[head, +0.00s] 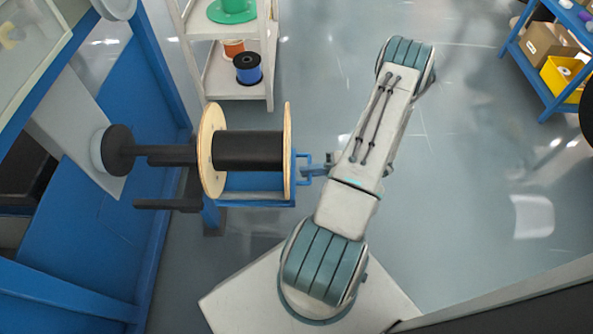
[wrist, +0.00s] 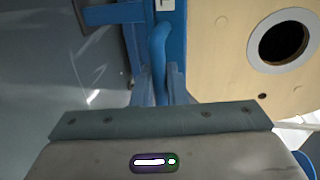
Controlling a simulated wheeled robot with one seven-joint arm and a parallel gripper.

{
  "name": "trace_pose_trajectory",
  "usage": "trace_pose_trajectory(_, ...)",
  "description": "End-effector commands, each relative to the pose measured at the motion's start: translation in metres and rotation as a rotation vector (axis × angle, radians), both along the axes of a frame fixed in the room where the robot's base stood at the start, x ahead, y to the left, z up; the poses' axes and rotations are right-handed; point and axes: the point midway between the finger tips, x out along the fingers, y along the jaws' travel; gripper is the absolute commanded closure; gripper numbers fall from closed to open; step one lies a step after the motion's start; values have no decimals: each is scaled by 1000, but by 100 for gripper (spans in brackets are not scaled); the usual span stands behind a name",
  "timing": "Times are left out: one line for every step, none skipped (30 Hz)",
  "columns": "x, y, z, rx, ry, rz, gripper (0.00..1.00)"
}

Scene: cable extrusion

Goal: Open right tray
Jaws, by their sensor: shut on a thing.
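A blue tray (head: 250,198) sits below a large spool (head: 248,151) with wooden flanges and a black winding. A blue handle (head: 302,158) sticks out from the tray's right end, just past the right flange. My gripper (head: 311,171) reaches the handle from the right. In the wrist view the curved handle (wrist: 159,45) runs down between the two fingers of my gripper (wrist: 162,84), which is shut on it. The handle's lower end is hidden behind the gripper body. The wooden flange (wrist: 225,60) fills the right side of the wrist view.
A dark horizontal shaft (head: 166,156) runs from the blue machine frame (head: 105,220) to the spool. A white shelf (head: 232,85) with smaller spools stands behind. A blue rack (head: 540,65) with boxes is at the upper right. The floor at right is clear.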

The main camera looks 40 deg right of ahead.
Motion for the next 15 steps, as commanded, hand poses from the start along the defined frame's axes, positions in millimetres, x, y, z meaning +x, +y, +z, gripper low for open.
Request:
trace_pose_trajectory(-3, -3, -1, -1, 1, 1, 100)
trace_pose_trajectory(-4, -4, -1, -1, 1, 1, 100)
trace_pose_trajectory(-4, -5, -1, -1, 1, 1, 100)
trace_pose_trajectory(-5, -5, -1, -1, 2, 2, 100)
trace_pose_trajectory(-5, -6, -1, -1, 2, 2, 100)
trace_pose_trajectory(-5, -6, -1, -1, 2, 2, 100)
trace_pose_trajectory(-5, -6, -1, -1, 2, 2, 100)
trace_pose_trajectory(-5, -7, -1, -1, 2, 2, 100)
trace_pose_trajectory(-5, -7, -1, -1, 2, 2, 100)
trace_pose_trajectory(-5, -7, -1, -1, 2, 2, 100)
trace_pose_trajectory(-5, -7, -1, -1, 2, 2, 100)
trace_pose_trajectory(-5, -6, -1, -1, 2, 2, 100)
trace_pose_trajectory(-5, -6, -1, -1, 2, 2, 100)
trace_pose_trajectory(-5, -6, -1, -1, 2, 2, 100)
trace_pose_trajectory(-5, -6, -1, -1, 2, 2, 100)
